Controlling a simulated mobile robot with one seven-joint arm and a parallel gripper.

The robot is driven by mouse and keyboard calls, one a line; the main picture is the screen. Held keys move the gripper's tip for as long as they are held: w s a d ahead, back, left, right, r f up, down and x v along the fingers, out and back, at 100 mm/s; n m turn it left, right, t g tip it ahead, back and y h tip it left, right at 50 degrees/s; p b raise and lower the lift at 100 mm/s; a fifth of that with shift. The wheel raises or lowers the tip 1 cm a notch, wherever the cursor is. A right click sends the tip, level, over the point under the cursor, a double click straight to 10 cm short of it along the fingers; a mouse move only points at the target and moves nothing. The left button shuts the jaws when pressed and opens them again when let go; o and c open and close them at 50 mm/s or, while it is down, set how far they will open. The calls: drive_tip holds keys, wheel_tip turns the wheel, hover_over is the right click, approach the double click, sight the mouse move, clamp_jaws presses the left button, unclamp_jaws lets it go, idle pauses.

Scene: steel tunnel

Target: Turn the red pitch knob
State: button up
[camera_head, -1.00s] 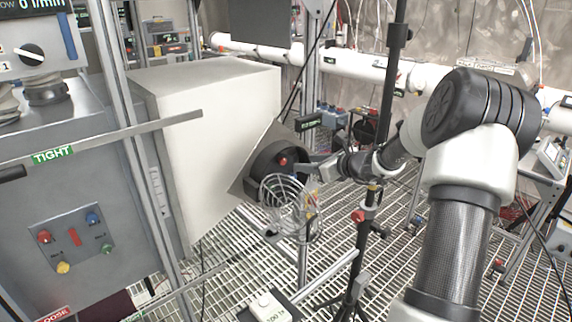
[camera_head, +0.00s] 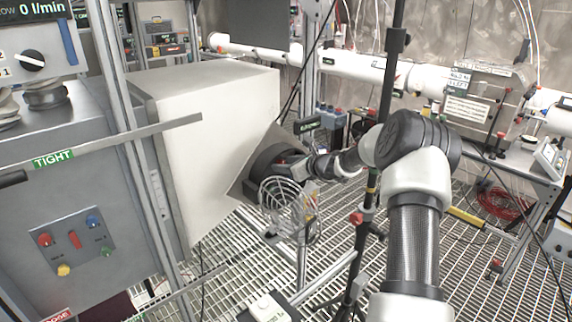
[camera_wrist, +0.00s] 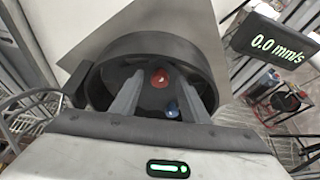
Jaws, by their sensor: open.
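The red knob (camera_wrist: 160,77) sits inside a round black housing (camera_wrist: 95,90) in the wrist view. A blue knob (camera_wrist: 172,109) lies below it and slightly right. My gripper (camera_wrist: 160,85) is open, with one finger on each side of the red knob and reaching into the housing. I cannot tell whether the fingers touch it. In the head view my gripper (camera_head: 296,163) is at the black housing (camera_head: 268,160) on the tilted grey plate, and it hides the red knob there.
A wire fan guard (camera_head: 287,205) stands just below the housing. A black vertical pole (camera_head: 385,110) is close to my arm. A display reading 0.0 mm/s (camera_wrist: 276,38) is right of the housing. A large white box (camera_head: 205,140) is to the left.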

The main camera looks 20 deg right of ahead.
clamp_jaws()
drive_tip(key=n+b, duration=0.1)
drive_tip(key=b, duration=0.6)
drive_tip(key=shift+a+h, duration=0.1)
drive_tip(key=shift+h, duration=0.2)
unclamp_jaws()
